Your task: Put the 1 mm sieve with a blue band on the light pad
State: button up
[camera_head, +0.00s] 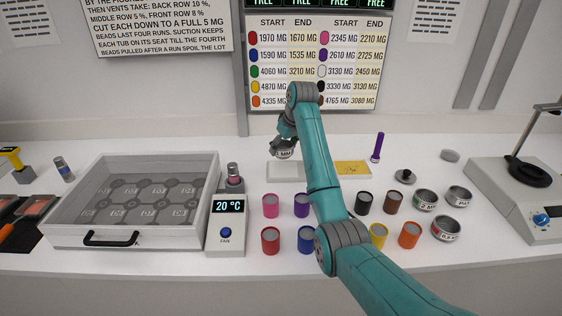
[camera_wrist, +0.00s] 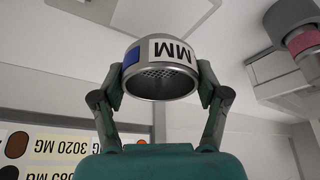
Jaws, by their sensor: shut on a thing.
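My gripper (camera_head: 283,140) is shut on a metal sieve (camera_head: 282,151), held in the air over the back of the table. In the wrist view the sieve (camera_wrist: 163,87) sits between the two fingers of the gripper (camera_wrist: 160,84). Its wall shows a blue band and a white label ending in MM; the number is not readable there. Its perforated mesh is visible. A pale flat pad (camera_head: 286,172), seemingly the light pad, lies on the table below the sieve, apart from it. My arm hides what lies just right of this pad.
Several coloured jars stand in front, including a pink one (camera_head: 270,205). A yellow pad (camera_head: 352,169) lies right of my arm. Other sieves (camera_head: 445,230) stand at right. A clear-lidded box (camera_head: 75,228) and a 20 °C unit (camera_head: 227,235) are at left; a purple marker (camera_head: 377,147) stands behind.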

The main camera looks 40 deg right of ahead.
aim_at(284, 169)
jog(key=shift+f, duration=2.9)
jog(key=shift+f, duration=0.1)
jog(key=o, duration=1.2)
jog(key=v, duration=1.2)
